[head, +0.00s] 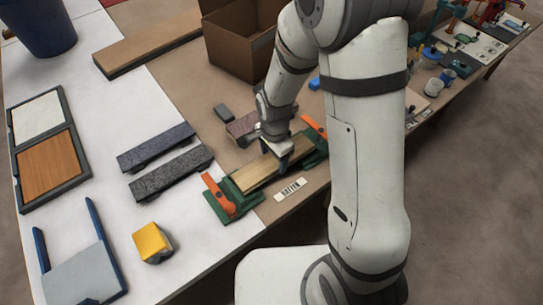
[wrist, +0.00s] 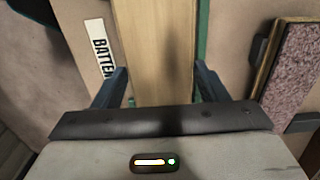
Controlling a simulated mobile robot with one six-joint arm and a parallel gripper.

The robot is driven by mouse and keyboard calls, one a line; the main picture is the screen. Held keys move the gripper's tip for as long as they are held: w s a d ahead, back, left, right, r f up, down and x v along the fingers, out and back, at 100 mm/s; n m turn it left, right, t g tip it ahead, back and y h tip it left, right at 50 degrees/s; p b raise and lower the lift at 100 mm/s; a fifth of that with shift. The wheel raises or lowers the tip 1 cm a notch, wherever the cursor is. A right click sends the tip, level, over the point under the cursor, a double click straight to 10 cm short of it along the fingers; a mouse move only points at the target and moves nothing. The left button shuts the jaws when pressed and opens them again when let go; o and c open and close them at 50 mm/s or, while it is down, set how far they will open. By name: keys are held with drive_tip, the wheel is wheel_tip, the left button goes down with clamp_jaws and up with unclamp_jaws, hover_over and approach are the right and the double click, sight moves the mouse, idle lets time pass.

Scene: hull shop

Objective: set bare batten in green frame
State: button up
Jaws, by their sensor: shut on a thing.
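The bare batten (head: 258,173), a plain pale wood strip, lies lengthwise along the green frame (head: 246,201), between its two ends. Whether it is fully seated cannot be told. The frame has an orange lever (head: 217,194) at the near-left end and another orange lever (head: 314,127) at the far-right end. My gripper (head: 285,165) points down at the batten and is shut on it. In the wrist view my gripper (wrist: 162,70) has one finger on each side of the batten (wrist: 155,35), with a green frame edge (wrist: 203,30) beside it.
A BATTEN label (head: 290,189) lies at the table's front edge. A speckled board (head: 242,124) lies behind the frame. Two dark bars (head: 172,172), a yellow block (head: 152,242) and a two-panel tray (head: 18,160) are to the left. A cardboard box (head: 236,45) stands behind.

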drive_tip(key=shift+f, duration=0.1)
idle(0.3)
drive_tip(key=shift+f+b, duration=0.5)
drive_tip(key=shift+b, duration=0.05)
drive_tip(key=shift+f+b, duration=0.5)
drive_tip(key=shift+f, duration=0.05)
idle(0.7)
drive_tip(key=o, duration=1.1)
drive_tip(key=shift+o, duration=0.2)
drive_tip(key=shift+r, duration=0.1)
drive_tip(key=shift+r+p, duration=2.55)
drive_tip(key=shift+r, duration=0.95)
